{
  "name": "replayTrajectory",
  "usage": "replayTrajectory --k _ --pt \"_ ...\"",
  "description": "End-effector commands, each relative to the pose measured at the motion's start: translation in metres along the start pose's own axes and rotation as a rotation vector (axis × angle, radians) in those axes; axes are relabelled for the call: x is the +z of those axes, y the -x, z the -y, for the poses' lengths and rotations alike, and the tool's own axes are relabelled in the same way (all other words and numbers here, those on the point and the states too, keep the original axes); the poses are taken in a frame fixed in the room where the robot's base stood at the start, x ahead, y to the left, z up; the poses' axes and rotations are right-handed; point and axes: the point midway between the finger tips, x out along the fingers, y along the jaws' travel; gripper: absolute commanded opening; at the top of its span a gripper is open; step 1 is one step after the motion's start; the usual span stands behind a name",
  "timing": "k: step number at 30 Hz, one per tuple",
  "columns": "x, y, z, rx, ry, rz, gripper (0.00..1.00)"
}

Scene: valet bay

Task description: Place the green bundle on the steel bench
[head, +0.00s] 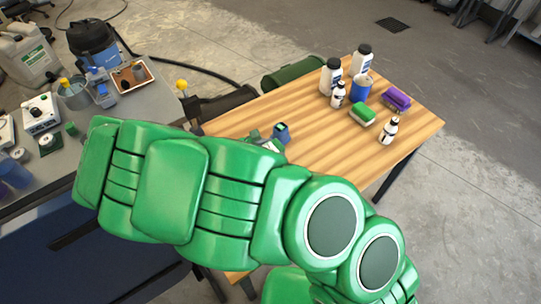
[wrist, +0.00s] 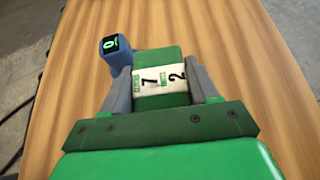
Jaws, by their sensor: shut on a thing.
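The green bundle (wrist: 160,58) has a white printed band around it and sits between the two grey fingers of my gripper (wrist: 163,84) in the wrist view. The fingers are shut on its sides. It is over the wooden table; I cannot tell whether it touches the top. In the head view my green arm hides most of the bundle and of my gripper (head: 262,140). The steel bench (head: 113,111), with a grey top, is at the left of the head view, its front partly hidden by my arm.
A blue device with a lit display (head: 282,133) stands close beside my gripper on the wooden table (head: 320,145). Bottles, a blue cup (head: 360,89), a green sponge (head: 362,114) and a purple block (head: 396,98) are farther right. The bench holds a tray (head: 132,75) and several containers.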

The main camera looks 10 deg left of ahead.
Motion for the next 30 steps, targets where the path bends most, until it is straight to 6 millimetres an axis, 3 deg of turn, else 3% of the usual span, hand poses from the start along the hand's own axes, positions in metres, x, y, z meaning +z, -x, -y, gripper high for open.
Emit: replayTrajectory --k 9,15,25,30 --pt "0.034 0.019 -0.001 0.001 -0.003 -0.001 0.2" --pt "0.043 0.024 0.0 0.001 0.0 -0.002 0.2" --pt "0.046 0.023 -0.001 0.001 0.001 -0.001 0.2" --pt "0.059 0.013 -0.009 0.012 0.007 0.0 0.2"
